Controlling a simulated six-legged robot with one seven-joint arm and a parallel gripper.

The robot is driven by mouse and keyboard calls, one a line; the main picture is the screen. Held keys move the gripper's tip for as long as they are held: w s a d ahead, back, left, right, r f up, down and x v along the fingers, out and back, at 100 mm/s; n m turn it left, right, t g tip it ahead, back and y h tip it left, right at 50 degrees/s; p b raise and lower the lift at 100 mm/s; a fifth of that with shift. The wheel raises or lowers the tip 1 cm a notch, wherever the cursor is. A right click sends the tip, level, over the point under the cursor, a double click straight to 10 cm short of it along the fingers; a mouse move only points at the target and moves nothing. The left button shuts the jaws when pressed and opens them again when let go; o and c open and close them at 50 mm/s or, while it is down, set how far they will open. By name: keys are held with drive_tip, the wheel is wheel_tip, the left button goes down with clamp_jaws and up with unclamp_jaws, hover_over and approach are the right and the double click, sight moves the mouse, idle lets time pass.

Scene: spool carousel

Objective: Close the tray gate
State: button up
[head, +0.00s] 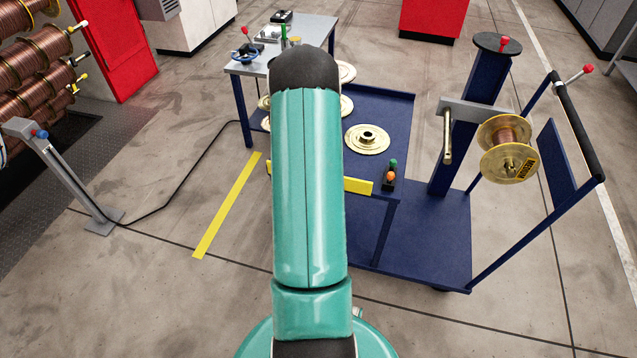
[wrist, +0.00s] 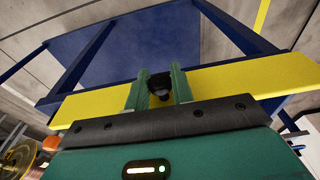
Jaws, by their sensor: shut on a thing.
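The tray gate is a long yellow bar (head: 357,185) along the near edge of the blue tray (head: 385,120) in the head view. My arm covers its middle. In the wrist view the gate (wrist: 240,80) runs across the picture with a black knob (wrist: 160,84) at its middle. The green fingers of my gripper (wrist: 160,92) stand on either side of the knob and are shut on it. The head view hides my gripper behind my arm. I cannot tell whether the gate is latched.
Pale gold flanges (head: 367,139) lie on the tray. A post with green and orange buttons (head: 389,176) stands at its near right corner. A trolley with a copper spool (head: 507,135) is to the right. A grey stand (head: 70,180) is at the left, with open floor between.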

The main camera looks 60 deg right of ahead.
drive_tip(key=o, duration=0.9)
drive_tip(key=shift+d, duration=0.1)
drive_tip(key=r, duration=0.4)
drive_tip(key=a+r, duration=0.1)
drive_tip(key=r, duration=0.4)
drive_tip(key=a+r, duration=0.1)
drive_tip(key=r, duration=0.3)
drive_tip(key=shift+s+a+r, duration=0.15)
drive_tip(key=shift+s+r, duration=0.05)
drive_tip(key=shift+r, duration=0.1)
